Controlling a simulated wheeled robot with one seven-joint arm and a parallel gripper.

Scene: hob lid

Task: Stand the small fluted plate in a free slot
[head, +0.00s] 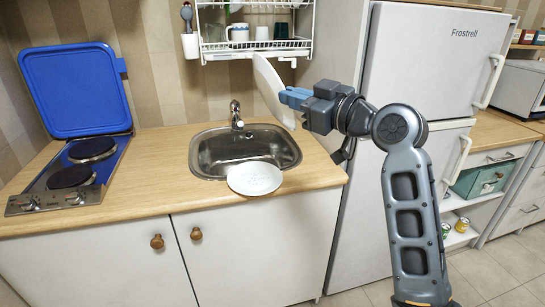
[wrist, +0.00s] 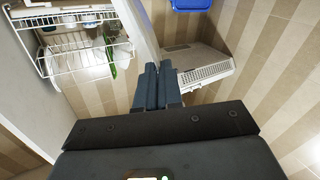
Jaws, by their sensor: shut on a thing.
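My gripper (head: 287,98) is shut on a white plate (head: 268,86), held up on edge in front of the wall, right of the tap. The plate is seen nearly edge-on, so I cannot tell whether it is fluted. In the wrist view the plate (wrist: 138,28) stands beyond my fingers (wrist: 158,72). A second white plate (head: 255,179) lies at the sink's front rim. The white wire rack (head: 258,48) hangs on the wall above and behind the held plate, apart from it. Its upper tier is cut off at the top, and its slots are unclear. The rack also shows in the wrist view (wrist: 88,68).
Mugs and glasses (head: 238,33) stand on the rack's lower tier. A utensil holder (head: 190,46) hangs left of it. The tap (head: 236,115) rises behind the sink (head: 215,153). The fridge (head: 425,60) stands close on the right. The hob's blue lid (head: 75,88) is raised.

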